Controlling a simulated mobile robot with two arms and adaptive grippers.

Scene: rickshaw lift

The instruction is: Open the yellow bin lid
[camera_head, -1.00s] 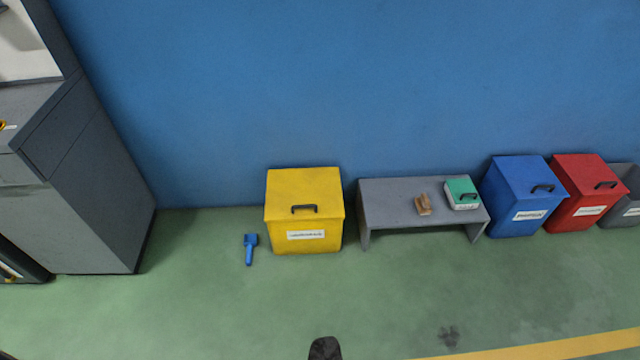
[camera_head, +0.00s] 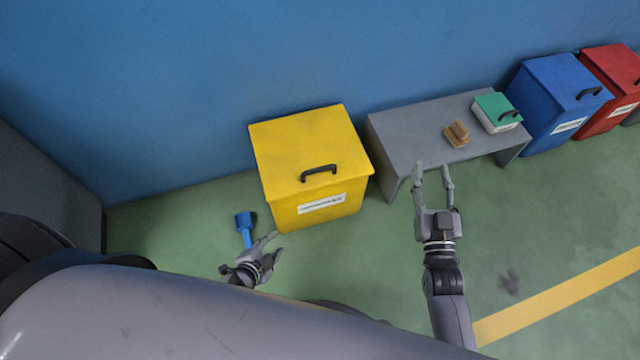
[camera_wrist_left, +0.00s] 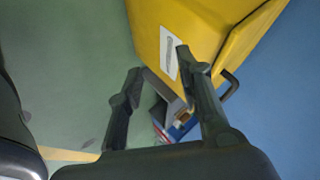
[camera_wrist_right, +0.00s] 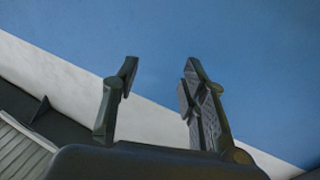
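The yellow bin (camera_head: 285,207) stands on the floor against the blue wall. Its yellow lid (camera_head: 305,140) is closed, with a black handle (camera_head: 318,172) near the front edge. The bin also shows in the left wrist view (camera_wrist_left: 200,25), with the handle (camera_wrist_left: 231,86) at its right edge. My left gripper (camera_head: 265,250) is near the bin's lower front left corner in the head view, apart from the handle. It is open and empty in the left wrist view (camera_wrist_left: 160,60). My right gripper (camera_head: 432,168) is open and empty, right of the bin, overlapping the grey bench's front in the picture.
A blue tool (camera_head: 245,226) lies on the floor left of the bin. The grey bench (camera_head: 405,140) holds a brown block (camera_head: 457,133) and a green-topped box (camera_head: 495,113). Blue (camera_head: 560,95) and red (camera_head: 612,85) bins stand at right. My arm covers the lower left.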

